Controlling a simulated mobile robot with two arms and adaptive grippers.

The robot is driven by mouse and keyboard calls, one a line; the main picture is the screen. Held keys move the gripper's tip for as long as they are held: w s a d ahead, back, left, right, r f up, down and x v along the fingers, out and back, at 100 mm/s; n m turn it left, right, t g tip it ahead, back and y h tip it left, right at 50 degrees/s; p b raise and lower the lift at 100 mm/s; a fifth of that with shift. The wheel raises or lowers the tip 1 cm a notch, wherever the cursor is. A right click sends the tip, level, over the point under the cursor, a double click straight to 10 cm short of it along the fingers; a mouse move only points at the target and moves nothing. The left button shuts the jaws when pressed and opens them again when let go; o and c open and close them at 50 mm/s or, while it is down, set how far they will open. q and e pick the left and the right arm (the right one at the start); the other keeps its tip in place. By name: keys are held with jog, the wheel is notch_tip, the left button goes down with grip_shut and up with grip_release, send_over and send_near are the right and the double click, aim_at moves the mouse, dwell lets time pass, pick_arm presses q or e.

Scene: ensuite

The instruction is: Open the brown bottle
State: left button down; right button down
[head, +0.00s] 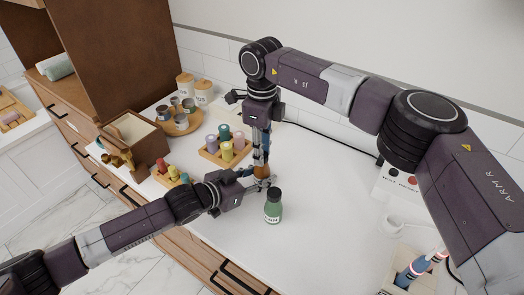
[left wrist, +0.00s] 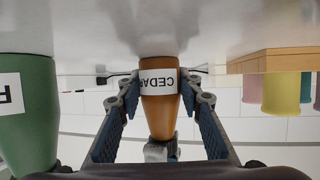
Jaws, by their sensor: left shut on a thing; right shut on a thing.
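The brown bottle (head: 261,171) stands upright on the white counter. In the left wrist view, which is upside down, the brown bottle (left wrist: 159,108) has a white CEDAR label and sits between the fingers of my left gripper (left wrist: 160,97). My left gripper (head: 260,182) reaches in from the left and is shut on the bottle's body. My right gripper (head: 261,155) comes straight down from above, with its fingers shut at the bottle's top. The cap is hidden by those fingers.
A green bottle (head: 273,207) stands close in front, and also shows in the left wrist view (left wrist: 24,115). A wooden tray (head: 215,153) of coloured bottles is behind left.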

jog(key=n, duration=0.9)
jog(key=shift+n, duration=0.3)
jog(key=n, duration=0.5)
jog(key=shift+n, duration=0.3)
jog(key=n, duration=0.5)
jog(key=shift+r, duration=0.25)
jog(key=shift+r, duration=0.95)
